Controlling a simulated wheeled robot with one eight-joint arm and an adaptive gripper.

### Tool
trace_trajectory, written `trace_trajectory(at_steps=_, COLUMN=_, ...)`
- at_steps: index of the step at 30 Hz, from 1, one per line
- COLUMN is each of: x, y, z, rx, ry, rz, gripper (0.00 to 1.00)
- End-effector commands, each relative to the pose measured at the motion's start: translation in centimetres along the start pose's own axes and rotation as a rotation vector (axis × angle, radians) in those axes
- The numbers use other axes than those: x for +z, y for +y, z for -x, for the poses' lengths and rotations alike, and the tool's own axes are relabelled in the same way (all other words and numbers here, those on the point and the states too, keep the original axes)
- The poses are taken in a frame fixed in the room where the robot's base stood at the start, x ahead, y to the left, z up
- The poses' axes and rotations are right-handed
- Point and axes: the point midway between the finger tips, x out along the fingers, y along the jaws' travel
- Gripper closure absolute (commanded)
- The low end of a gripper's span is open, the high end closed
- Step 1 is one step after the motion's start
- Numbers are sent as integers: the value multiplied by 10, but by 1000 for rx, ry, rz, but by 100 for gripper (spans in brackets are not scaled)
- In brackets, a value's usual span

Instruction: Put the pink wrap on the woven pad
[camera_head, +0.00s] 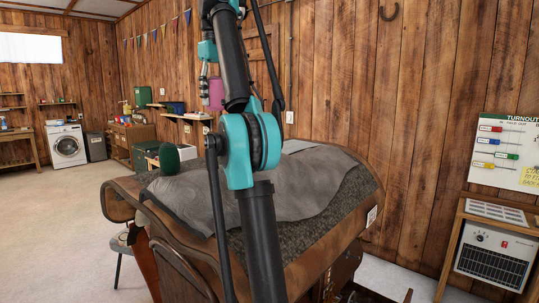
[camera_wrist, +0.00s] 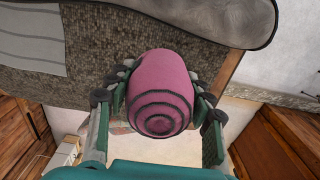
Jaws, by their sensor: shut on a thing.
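The pink wrap (camera_wrist: 162,90) is a rolled bundle with dark spiral rings on its end. My gripper (camera_wrist: 162,98) is shut on it, with a finger on each side. In the head view the wrap (camera_head: 216,94) is held in the air behind my arm, which partly hides my gripper (camera_head: 207,88). A speckled grey-brown, woven-looking pad (camera_head: 352,197) covers the padded stand. It also shows behind the wrap in the wrist view (camera_wrist: 115,35). A pale grey striped cloth (camera_wrist: 32,42) lies on it at left; I cannot tell which is the woven pad.
A grey draped cover (camera_head: 310,185) with a raised edge lies over much of the stand. A dark green round thing (camera_head: 169,158) sits at the stand's left end. A heater (camera_head: 495,255) stands at right. The floor at left (camera_head: 60,220) is clear.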

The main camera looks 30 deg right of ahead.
Motion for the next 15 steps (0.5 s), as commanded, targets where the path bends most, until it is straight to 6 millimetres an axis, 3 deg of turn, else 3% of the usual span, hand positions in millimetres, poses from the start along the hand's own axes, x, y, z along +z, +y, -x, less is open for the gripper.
trace_trajectory(at_steps=7, x=1, y=0, z=-10, rx=0, ry=0, rz=2, gripper=78)
trace_trajectory(at_steps=15, x=2, y=-1, z=-48, rx=0, ry=0, rz=2, gripper=78)
